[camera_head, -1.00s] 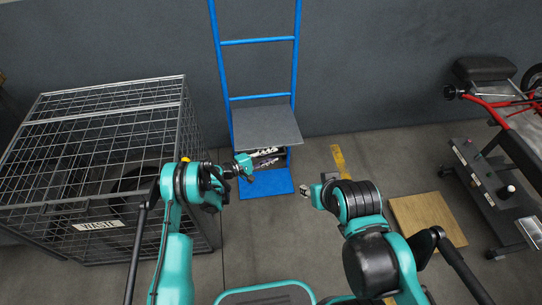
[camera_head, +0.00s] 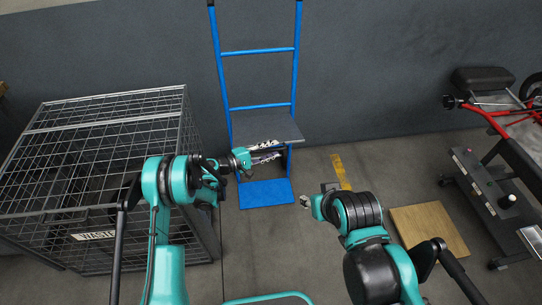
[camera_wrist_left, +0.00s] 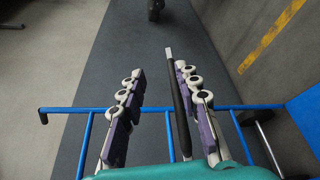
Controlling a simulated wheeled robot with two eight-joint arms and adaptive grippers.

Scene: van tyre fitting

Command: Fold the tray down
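The grey tray (camera_head: 266,127) sticks out level from the blue upright frame (camera_head: 260,105) against the wall. My left gripper (camera_head: 265,151) is at the tray's front edge, with one finger above it and one below. In the left wrist view the two fingers (camera_wrist_left: 160,100) stand apart, and the tray (camera_wrist_left: 178,100) shows edge-on as a thin dark bar between them, nearer the right finger. There is a clear gap on the other side, so the gripper is open. My right gripper (camera_head: 305,201) is over the floor, apart from the frame; its fingers are too small to tell.
A wire waste cage (camera_head: 100,155) stands left, close beside my left arm. A blue foot plate (camera_head: 266,193) lies below the tray. A wooden board (camera_head: 430,228) and a dark machine with red parts (camera_head: 490,190) are at right. Floor in front of the frame is clear.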

